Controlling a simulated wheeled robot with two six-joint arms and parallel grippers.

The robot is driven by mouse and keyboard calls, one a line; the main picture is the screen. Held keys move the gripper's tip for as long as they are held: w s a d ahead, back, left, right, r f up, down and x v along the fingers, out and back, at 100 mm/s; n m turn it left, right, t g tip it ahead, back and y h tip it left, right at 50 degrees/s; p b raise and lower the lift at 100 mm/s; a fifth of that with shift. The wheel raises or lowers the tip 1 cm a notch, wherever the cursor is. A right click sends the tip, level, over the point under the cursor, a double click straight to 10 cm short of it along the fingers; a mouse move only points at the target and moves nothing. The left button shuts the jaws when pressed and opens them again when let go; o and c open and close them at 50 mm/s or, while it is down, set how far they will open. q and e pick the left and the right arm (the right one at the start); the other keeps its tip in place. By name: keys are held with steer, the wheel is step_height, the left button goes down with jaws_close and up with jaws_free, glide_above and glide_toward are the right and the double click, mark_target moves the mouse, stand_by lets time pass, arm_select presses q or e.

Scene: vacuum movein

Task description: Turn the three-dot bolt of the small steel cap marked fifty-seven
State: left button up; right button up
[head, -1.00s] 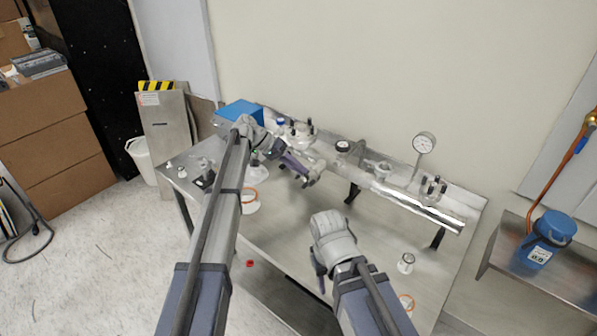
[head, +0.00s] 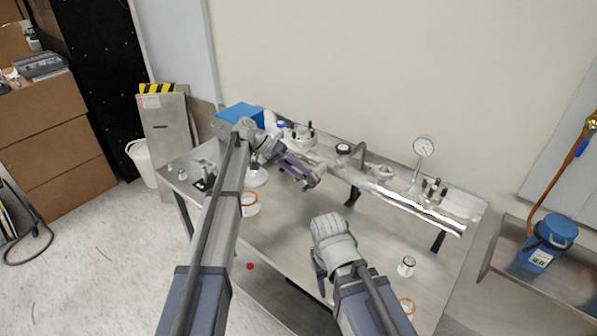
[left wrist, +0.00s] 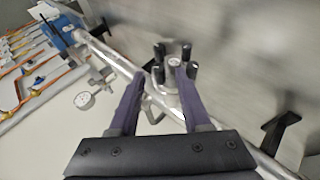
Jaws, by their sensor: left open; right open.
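In the left wrist view a small steel cap (left wrist: 170,97) with several upright black-topped bolts (left wrist: 159,51) stands on a steel pipe. Its dot marks and number are too small to read. My left gripper (left wrist: 160,74) is open, its purple fingers pointing towards the cap; contact cannot be told. In the head view my left gripper (head: 313,178) is over the bench, in front of the pipe. Bolted caps show there at the pipe's right end (head: 434,191) and behind my left gripper (head: 301,133). My right gripper (head: 320,278) is low over the bench front, its fingers partly hidden.
A steel pipe (head: 415,207) on black supports runs along the back of the bench (head: 285,232). A round gauge (head: 424,146) rises behind it. A blue box (head: 240,113) is at the left, a small white-topped part (head: 407,265) at the right. A blue canister (head: 553,230) sits on a side shelf.

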arm_select(q)
steer(key=p+v, duration=0.5)
steer(key=v, duration=0.2)
steer(key=shift+a+r, duration=0.25)
steer(key=shift+a, duration=0.05)
arm_select(e)
step_height(320, 180, up, 5)
